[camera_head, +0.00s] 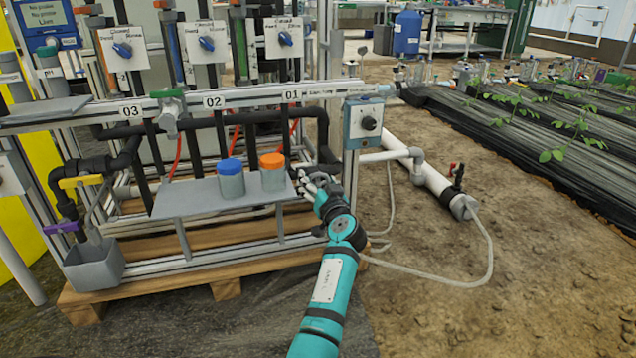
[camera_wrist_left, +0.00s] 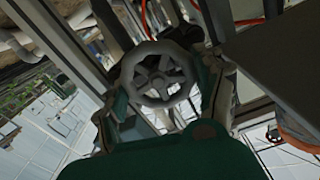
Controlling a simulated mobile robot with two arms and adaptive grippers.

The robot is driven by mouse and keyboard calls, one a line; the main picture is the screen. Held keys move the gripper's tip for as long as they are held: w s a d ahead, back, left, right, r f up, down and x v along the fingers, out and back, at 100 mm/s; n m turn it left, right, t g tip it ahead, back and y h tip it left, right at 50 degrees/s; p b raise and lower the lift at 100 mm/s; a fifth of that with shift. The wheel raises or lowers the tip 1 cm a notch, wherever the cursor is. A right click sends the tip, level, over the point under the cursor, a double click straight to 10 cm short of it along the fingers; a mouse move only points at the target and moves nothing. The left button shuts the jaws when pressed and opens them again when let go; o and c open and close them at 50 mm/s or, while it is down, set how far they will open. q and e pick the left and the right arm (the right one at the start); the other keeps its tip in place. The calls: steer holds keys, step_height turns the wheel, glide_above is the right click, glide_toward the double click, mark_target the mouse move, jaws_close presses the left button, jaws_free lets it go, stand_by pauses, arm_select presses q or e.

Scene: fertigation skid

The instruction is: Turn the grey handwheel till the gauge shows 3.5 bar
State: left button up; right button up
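The grey handwheel (camera_wrist_left: 160,75), a round spoked wheel, shows face-on in the left wrist view, between the two fingers of my left gripper (camera_wrist_left: 168,95). The fingers are spread, one on each side of the rim; firm contact cannot be made out. In the head view, my left gripper (camera_head: 318,186) is at the right end of the skid's low shelf, and the handwheel cannot be made out there. I cannot make out a pressure gauge face or reading in either view. My right gripper is in neither view.
The low grey shelf (camera_head: 185,200) holds a blue-lidded jar (camera_head: 231,180) and an orange-lidded jar (camera_head: 272,174), close left of my gripper. A control box with a black knob (camera_head: 369,123) stands above right. A pale hose (camera_head: 440,283) lies on the soil to the right.

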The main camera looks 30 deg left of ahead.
mark_target(318, 172)
arm_select(q)
steer(key=o, duration=0.4)
steer(key=shift+c, duration=0.2)
steer(key=shift+r, duration=0.1)
step_height(318, 172, up, 10)
steer(key=shift+f, duration=0.1)
stand_by(1.1)
